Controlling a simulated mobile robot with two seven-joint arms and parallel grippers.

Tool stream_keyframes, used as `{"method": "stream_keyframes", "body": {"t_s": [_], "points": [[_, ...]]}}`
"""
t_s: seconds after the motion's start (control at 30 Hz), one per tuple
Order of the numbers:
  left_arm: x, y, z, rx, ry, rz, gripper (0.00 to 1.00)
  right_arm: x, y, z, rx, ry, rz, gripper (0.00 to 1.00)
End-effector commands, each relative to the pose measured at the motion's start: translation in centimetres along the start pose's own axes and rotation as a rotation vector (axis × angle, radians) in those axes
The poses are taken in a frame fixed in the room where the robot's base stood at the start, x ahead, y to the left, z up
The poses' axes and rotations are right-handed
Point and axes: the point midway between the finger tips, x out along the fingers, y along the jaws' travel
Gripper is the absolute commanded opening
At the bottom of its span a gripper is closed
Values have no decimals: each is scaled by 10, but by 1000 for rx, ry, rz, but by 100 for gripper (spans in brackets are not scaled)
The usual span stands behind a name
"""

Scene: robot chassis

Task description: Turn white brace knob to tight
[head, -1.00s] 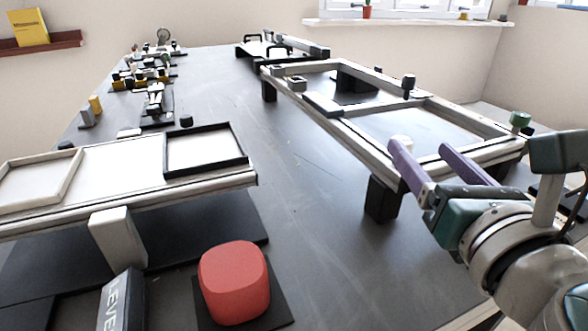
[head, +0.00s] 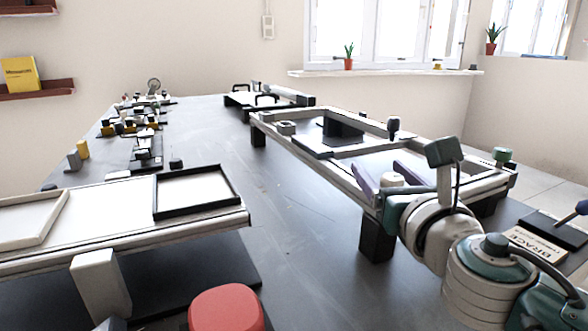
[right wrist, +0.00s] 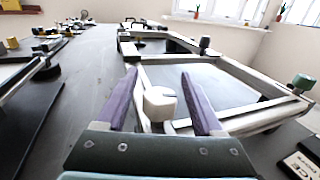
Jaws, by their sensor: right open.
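The white brace knob (head: 391,180) sits on the near rail of the raised chassis frame (head: 320,166). In the right wrist view the fingers (right wrist: 165,90) stand apart from the knob with a gap on each side. The knob's base is partly hidden in the head view. My left gripper is not in view.
A black knob (head: 393,125) and a green knob (head: 501,156) stand on other parts of the frame. A label reading BRACE (head: 533,247) lies at the right. A red block (head: 227,309) and a tray rack (head: 120,241) are at the left. The middle tabletop is clear.

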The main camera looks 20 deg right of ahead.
Motion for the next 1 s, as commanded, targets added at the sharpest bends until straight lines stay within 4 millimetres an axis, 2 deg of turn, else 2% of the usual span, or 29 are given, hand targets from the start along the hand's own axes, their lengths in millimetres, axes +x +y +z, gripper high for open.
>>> {"method": "stream_keyframes", "body": {"t_s": [0.23,0.8,0.83,1.0], "points": [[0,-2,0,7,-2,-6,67,0,0,0,1,0,0,67],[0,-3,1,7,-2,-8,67,0,0,0,0,0,0,3],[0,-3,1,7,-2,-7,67,0,0,0,0,0,0,0],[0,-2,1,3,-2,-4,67,0,0,0,0,0,0,0]]}}
